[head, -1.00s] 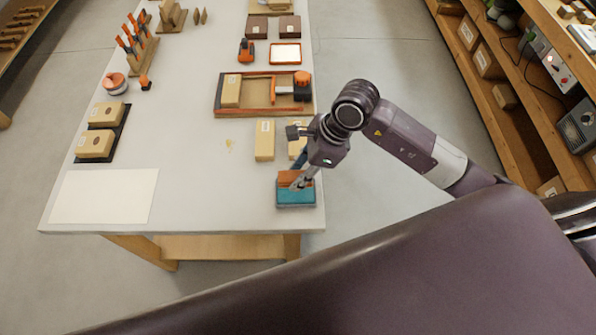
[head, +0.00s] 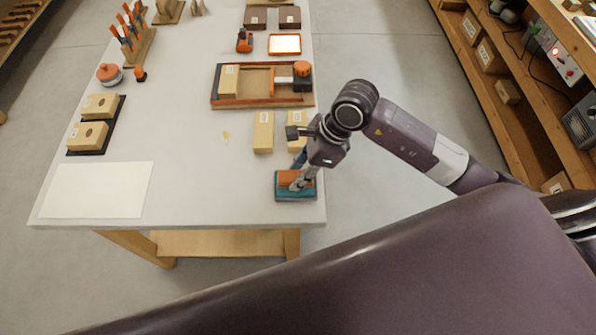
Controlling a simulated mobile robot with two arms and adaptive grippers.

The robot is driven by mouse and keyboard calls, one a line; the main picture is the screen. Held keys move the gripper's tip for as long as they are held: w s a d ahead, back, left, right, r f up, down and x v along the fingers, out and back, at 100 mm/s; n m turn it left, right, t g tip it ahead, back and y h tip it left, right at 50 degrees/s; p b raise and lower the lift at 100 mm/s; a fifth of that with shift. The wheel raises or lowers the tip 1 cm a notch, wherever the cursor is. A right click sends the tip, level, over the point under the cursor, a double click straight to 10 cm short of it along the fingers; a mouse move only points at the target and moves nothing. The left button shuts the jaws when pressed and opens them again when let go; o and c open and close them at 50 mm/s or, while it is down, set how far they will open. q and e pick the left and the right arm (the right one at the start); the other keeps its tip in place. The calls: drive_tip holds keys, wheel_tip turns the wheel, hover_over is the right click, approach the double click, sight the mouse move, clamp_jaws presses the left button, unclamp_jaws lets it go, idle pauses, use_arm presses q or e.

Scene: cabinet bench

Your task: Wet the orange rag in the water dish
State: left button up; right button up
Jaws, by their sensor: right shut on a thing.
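The water dish (head: 308,195) is a small teal rectangular tray at the near right corner of the white table. The orange rag (head: 287,178) shows over the dish, inside its outline, with teal visible around it. I cannot tell whether it touches the water. My right gripper (head: 297,186) points down over the dish and is shut on the rag. The gripper hides part of the rag and dish. My left gripper is not in view.
Two tan blocks (head: 263,133) stand just behind the dish, one partly behind my right arm. A wooden tray (head: 213,98) with an orange-handled tool lies farther back. A white sheet (head: 95,190) lies at the front left. The table between is mostly clear.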

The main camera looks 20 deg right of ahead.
drive_tip(key=shift+f+b, duration=0.55)
drive_tip(key=shift+f, duration=0.05)
idle(0.5)
idle(1.6)
drive_tip(key=shift+r+p, duration=1.8)
drive_tip(key=shift+r, duration=1.75)
